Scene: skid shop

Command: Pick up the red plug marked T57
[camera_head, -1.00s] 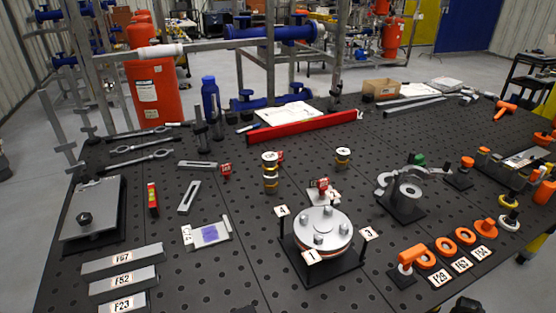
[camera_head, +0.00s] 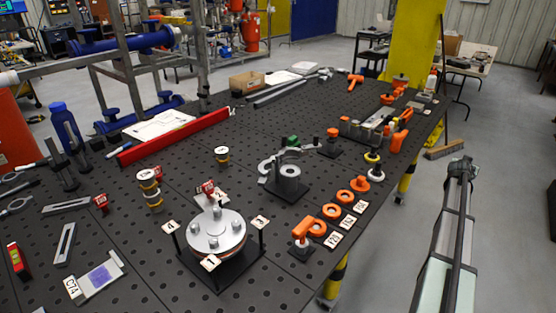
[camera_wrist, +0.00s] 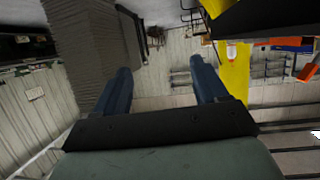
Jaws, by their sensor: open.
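One red piece (camera_head: 101,202) lies on the table at the left, by a slotted grey bar. Another red piece (camera_head: 207,187) sits behind the round flange, on or by a pale plate. The marks are too small to read, so I cannot tell which one is T57. My gripper (camera_wrist: 160,75) shows in the wrist view, with two dark blue fingers wide apart and nothing between them. It faces the room and a yellow post, and no red plug is identifiable there.
The dark perforated table (camera_head: 130,260) carries a bolted flange (camera_head: 216,232), a grey clamp fixture (camera_head: 288,180), orange rings (camera_head: 331,211), a long red bar (camera_head: 175,135) and a blue bottle (camera_head: 66,125). My arm is right of the table, above open floor (camera_head: 400,250).

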